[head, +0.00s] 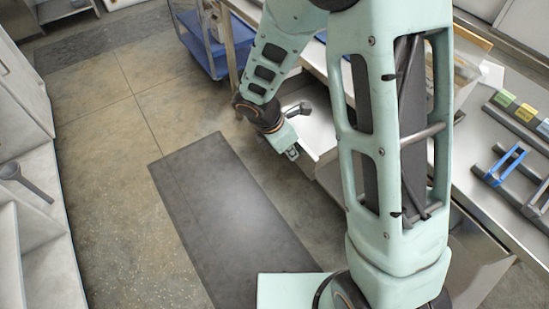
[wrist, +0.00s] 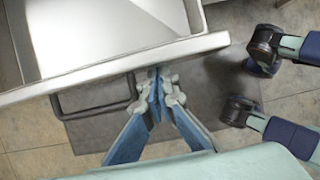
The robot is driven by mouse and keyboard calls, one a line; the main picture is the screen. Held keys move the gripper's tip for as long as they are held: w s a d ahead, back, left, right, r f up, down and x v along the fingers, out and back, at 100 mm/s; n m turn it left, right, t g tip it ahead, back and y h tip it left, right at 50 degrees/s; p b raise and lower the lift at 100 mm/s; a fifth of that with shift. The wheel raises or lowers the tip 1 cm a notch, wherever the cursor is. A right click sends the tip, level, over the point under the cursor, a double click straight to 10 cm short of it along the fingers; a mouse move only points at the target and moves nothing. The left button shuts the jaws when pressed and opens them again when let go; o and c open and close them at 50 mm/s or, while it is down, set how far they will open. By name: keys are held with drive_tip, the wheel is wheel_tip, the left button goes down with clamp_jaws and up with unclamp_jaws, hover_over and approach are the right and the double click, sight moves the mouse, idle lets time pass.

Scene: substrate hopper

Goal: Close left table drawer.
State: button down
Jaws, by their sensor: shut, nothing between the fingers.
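The left table drawer (head: 318,128) is pulled out from under the metal table in the head view, partly hidden behind my arm. In the wrist view the drawer (wrist: 100,35) shows its pale, empty-looking inside and its front edge, with a dark bar handle (wrist: 92,108) on the front. My gripper (head: 292,153) is low at the drawer's outer end in the head view. In the wrist view my gripper (wrist: 158,82) is shut and empty, its fingertips close to the drawer front, just right of the handle. I cannot tell whether they touch it.
A dark mat (head: 225,205) lies on the tiled floor, with free floor to its left. White shelving (head: 40,235) lines the left side. Blue-handled items (head: 505,165) and small colored blocks (head: 515,106) are on the table.

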drive_tip(key=w+d+p, duration=0.2)
drive_tip(key=w+d, duration=0.1)
drive_tip(key=d, duration=0.2)
drive_tip(key=w+d+p, duration=0.1)
drive_tip(key=w+d, duration=0.3)
drive_tip(key=d, duration=0.2)
drive_tip(key=w+d+p, duration=0.2)
drive_tip(key=w+d, duration=0.2)
drive_tip(key=d, duration=0.2)
drive_tip(key=shift+w+p, duration=0.2)
drive_tip(key=shift+p, duration=0.15)
drive_tip(key=shift+w+d+r, duration=0.1)
drive_tip(key=shift+w+d, duration=0.05)
drive_tip(key=shift+d, duration=0.05)
